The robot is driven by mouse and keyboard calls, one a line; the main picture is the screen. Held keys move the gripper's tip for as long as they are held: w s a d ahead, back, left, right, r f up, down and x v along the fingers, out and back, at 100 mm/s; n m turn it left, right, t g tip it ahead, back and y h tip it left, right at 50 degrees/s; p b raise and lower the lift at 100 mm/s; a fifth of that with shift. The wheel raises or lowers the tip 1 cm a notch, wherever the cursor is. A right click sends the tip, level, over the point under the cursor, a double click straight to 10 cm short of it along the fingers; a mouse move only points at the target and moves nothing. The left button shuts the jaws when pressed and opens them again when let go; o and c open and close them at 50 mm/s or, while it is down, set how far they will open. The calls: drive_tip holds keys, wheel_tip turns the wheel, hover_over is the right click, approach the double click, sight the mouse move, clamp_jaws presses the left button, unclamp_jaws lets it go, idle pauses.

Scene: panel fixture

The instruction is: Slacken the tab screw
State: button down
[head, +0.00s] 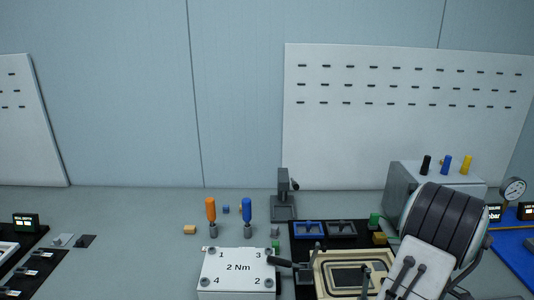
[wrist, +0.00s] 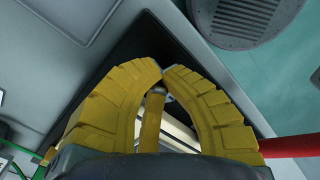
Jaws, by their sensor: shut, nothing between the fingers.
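My gripper (wrist: 163,73) has yellow ribbed fingers whose tips meet in the wrist view, with nothing held between them. Behind the fingers, partly hidden, are a dark surface and some pale strips. I cannot make out the tab screw for certain in either view. In the head view, a white plate (head: 237,268) marked "2 Nm" has grey screws at its numbered corners. An orange-handled screwdriver (head: 210,211) and a blue-handled screwdriver (head: 247,211) stand upright behind it.
A beige frame (head: 325,262) lies right of the plate, beside a dark clamp handle (head: 281,261). A grey box (head: 405,181) with coloured knobs and a gauge (head: 513,189) stand at the right. Small blocks lie near the screwdrivers. Bench left of the plate is mostly clear.

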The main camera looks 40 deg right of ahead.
drive_tip(key=shift+w+d, duration=0.2)
drive_tip(key=shift+d, duration=0.15)
drive_tip(key=shift+s+d, duration=0.2)
idle(0.4)
drive_tip(key=shift+d+r+p, duration=0.15)
drive_tip(key=shift+r+p, duration=0.65)
wheel_tip(320, 180, up, 4)
drive_tip(key=p, duration=0.3)
drive_tip(key=shift+s+r, duration=0.1)
drive_tip(key=shift+r, duration=0.15)
drive_tip(key=shift+f, duration=0.15)
drive_tip(key=shift+s, duration=0.1)
